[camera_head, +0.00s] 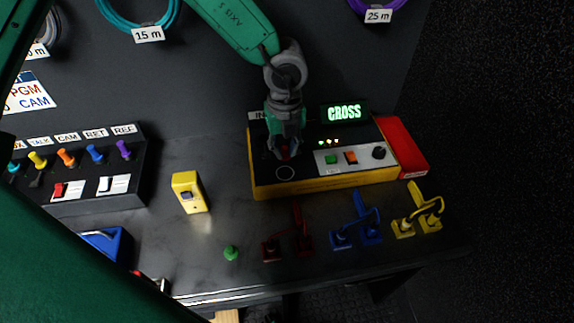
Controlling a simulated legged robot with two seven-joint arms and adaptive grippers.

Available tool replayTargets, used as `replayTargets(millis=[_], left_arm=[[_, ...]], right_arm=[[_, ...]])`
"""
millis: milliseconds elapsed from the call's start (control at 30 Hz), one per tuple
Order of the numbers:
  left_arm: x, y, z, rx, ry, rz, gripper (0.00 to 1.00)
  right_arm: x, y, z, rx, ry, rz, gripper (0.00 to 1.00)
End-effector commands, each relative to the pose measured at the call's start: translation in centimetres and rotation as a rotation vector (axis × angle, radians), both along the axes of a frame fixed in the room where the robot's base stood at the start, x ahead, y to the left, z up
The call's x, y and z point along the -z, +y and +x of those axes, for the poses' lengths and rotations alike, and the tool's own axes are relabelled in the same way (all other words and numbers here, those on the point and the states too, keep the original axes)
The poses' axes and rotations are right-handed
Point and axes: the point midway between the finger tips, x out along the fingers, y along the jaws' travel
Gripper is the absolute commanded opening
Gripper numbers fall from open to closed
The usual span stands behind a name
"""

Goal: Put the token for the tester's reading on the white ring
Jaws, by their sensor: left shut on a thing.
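The tester (325,187) is a yellow box with a dark top on the bench, and its lit display (344,112) reads "CROSS". The white ring (285,173) is a thin outline on the front left of the tester's top, and it looks empty. My left gripper (285,152) points down over the tester, just behind the ring. It is shut on a small red token (284,156), mostly hidden by the fingers. I cannot tell whether the token touches the tester. A green token (230,253) stands on the bench in front. My right gripper is not in view.
Red (288,243), blue (357,230) and yellow (420,218) cabled plugs stand in front of the tester. A yellow handheld box (190,192) is to its left, and a switch panel (90,170) farther left. A red block (403,147) adjoins the tester's right side.

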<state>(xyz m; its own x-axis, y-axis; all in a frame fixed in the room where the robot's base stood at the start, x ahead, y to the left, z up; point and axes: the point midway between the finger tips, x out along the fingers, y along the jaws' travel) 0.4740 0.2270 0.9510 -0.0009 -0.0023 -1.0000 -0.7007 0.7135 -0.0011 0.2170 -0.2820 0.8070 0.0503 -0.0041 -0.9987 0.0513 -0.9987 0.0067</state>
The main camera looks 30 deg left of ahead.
Motion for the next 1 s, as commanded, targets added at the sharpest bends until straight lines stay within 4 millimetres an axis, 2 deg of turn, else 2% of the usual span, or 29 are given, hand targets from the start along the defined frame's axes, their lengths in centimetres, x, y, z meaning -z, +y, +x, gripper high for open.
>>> replayTargets(millis=[100,300,500,867,900,933,1000], left_arm=[[1.9,0.0,0.0,0.001,0.001,0.002,0.02],[3.4,-0.1,0.0,0.003,0.0,0.001,0.02],[6.2,-0.1,0.0,0.003,0.001,0.002,0.02],[6.7,0.0,0.0,0.003,-0.001,0.0,0.02],[6.7,0.0,0.0,0.003,-0.001,0.0,0.25],[6.7,0.0,0.0,0.003,-0.001,0.0,0.35],[6.7,0.0,0.0,0.003,-0.001,0.0,0.35]], right_arm=[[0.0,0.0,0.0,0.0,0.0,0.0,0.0],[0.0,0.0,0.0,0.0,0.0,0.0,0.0],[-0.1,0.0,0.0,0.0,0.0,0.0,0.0],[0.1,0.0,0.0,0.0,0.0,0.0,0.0],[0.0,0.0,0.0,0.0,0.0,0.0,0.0],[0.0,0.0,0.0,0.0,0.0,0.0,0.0],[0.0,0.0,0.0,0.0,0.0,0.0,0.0]])
